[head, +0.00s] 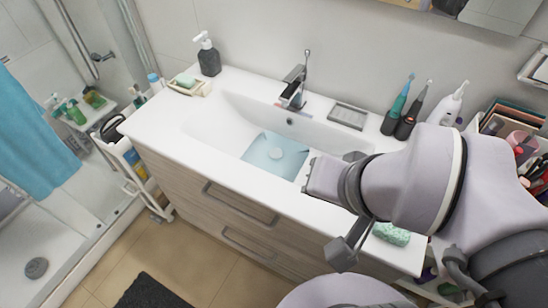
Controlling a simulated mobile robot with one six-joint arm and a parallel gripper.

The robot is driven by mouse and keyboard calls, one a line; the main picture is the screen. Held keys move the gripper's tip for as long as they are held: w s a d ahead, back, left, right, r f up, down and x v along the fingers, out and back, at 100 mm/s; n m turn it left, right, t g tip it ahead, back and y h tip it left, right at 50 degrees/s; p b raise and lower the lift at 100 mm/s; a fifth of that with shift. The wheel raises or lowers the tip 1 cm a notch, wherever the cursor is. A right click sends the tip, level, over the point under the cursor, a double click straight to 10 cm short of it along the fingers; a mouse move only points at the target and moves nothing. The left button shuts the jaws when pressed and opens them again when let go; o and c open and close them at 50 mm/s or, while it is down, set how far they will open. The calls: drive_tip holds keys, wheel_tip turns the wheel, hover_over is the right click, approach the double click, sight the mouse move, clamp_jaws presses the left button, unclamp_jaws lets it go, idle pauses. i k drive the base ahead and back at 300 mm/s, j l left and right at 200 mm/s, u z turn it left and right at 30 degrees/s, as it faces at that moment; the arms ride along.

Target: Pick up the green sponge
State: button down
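A green, speckled, block-shaped sponge (391,234) lies on the white counter (403,256) near its front right, below my arm in the picture. My gripper (307,175) is over the front edge of the sink, up and left of the sponge and apart from it. The wrist hides most of the gripper, and whether its fingers are open cannot be made out. Nothing is seen held in it.
The sink (226,124) holds bluish water. A faucet (294,84), grey tray (348,115), electric toothbrushes (398,104) and white bottle (446,103) stand along the back. A soap dish (187,88) and dark dispenser (208,58) are at left.

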sight(400, 237)
drive_tip(key=z, duration=1.15)
drive_tip(key=u, duration=1.3)
drive_tip(key=z, duration=1.3)
drive_tip(key=k+j, duration=0.1)
drive_tip(key=j, duration=0.2)
drive_tip(key=k+j, duration=0.1)
drive_tip(key=j, duration=0.2)
